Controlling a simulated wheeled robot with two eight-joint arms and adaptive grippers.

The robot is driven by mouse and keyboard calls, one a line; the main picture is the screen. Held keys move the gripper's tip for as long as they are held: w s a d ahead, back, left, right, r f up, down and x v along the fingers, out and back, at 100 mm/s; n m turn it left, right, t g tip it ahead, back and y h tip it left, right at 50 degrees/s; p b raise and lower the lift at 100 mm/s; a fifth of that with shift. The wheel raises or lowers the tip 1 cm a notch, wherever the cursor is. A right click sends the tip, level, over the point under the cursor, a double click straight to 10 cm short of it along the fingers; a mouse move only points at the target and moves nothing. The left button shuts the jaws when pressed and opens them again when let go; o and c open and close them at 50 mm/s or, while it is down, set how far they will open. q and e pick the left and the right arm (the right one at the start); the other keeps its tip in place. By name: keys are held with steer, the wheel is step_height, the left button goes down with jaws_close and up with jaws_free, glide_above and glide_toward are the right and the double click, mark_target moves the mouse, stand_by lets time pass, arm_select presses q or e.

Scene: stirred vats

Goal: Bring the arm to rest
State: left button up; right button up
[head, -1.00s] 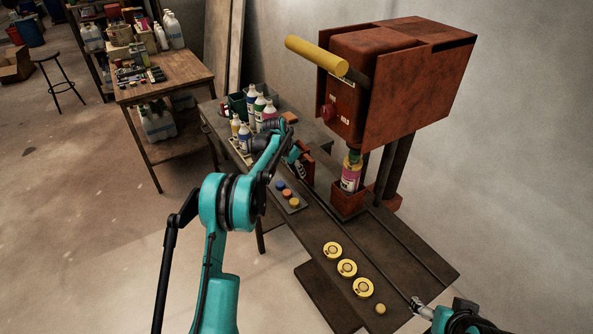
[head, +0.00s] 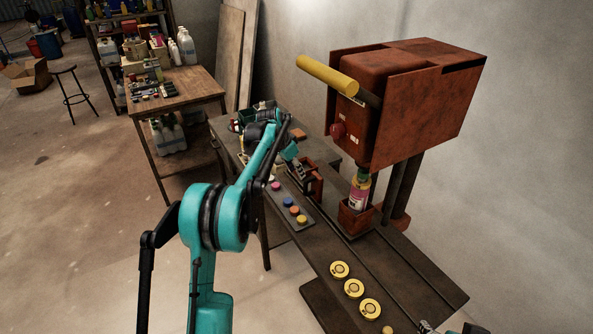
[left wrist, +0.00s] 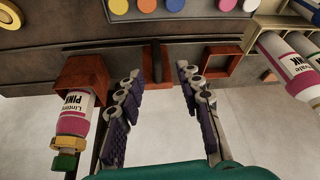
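My left arm reaches in from the left in the head view. Its gripper (head: 300,174) hangs over the bench beside a rust-red bracket. In the left wrist view the left gripper (left wrist: 158,88) is open, its two fingers well apart with nothing between them. My right gripper (head: 427,328) barely shows at the bottom right edge of the head view; its fingers are mostly cut off.
A pink-labelled bottle (head: 357,191) stands in a rust-red holder (head: 354,219) under the red machine (head: 420,95). It also shows in the left wrist view (left wrist: 74,118). Coloured buttons (head: 294,210) and yellow discs (head: 354,288) lie along the bench. More bottles (left wrist: 287,62) are near.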

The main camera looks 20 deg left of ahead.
arm_select(q)
steer(key=s+d+r+n, duration=0.1)
steer(key=s+d+r, duration=0.2)
steer(key=s, duration=0.3)
steer(key=s+d+r+n+t+y, duration=0.1)
steer(key=s+d+r, duration=0.25)
steer(key=s, duration=0.35)
steer(key=s+d+r+n, duration=0.1)
steer(key=s+d+r, duration=0.25)
steer(key=s, duration=0.25)
steer(key=s+d+f+n+t, duration=0.1)
steer(key=s+f, duration=0.3)
steer(key=s, duration=0.6)
steer(key=s+d+f+n+t+y, duration=0.1)
steer(key=s+d+f, duration=0.2)
steer(key=s, duration=0.8)
steer(key=shift+d+f, duration=0.3)
steer(key=shift+f, duration=0.35)
